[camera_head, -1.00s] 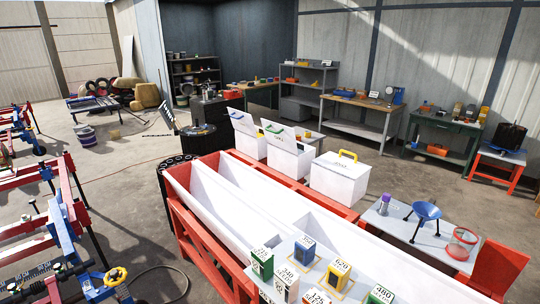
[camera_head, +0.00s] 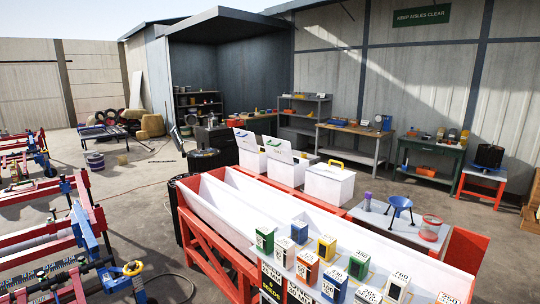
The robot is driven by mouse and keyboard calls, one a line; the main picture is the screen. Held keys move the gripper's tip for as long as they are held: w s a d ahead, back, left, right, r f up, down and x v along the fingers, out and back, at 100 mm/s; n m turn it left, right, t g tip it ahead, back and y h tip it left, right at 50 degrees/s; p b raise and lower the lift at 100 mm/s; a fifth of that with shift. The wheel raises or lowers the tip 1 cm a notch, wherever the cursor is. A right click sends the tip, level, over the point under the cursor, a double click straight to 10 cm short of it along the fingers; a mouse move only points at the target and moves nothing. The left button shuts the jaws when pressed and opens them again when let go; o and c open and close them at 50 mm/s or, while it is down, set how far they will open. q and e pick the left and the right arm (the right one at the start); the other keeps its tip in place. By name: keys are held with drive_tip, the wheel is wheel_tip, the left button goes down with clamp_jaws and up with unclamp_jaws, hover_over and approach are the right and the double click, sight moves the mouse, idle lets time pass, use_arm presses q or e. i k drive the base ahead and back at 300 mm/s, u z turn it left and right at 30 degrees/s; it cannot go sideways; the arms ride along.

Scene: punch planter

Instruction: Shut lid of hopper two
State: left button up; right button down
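Three white hopper boxes stand in a row on a red frame in the head view. The middle hopper (camera_head: 286,174) has its white lid (camera_head: 283,147) raised and tilted back, with a green handle on it. The left hopper (camera_head: 251,159) also has its lid (camera_head: 245,139) raised, with a blue handle. The right hopper (camera_head: 328,187) has its lid down, with a yellow handle (camera_head: 335,164) on top. Markings on the hoppers are too small to read. Neither of my grippers is in view.
A long white trough (camera_head: 225,208) in a red frame lies before the hoppers. Several numbered boxes (camera_head: 306,266) stand in front of it. A small table with a blue tripod funnel (camera_head: 399,205) is right. Red and blue machinery (camera_head: 85,235) fills the left; concrete floor lies between.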

sight(278, 150)
drive_tip(key=u, duration=0.45)
drive_tip(key=i, duration=0.65)
drive_tip(key=u, duration=0.7)
drive_tip(key=i, duration=1.2)
drive_tip(key=z, duration=0.45)
drive_tip(key=i, duration=1.1)
drive_tip(key=z, duration=0.55)
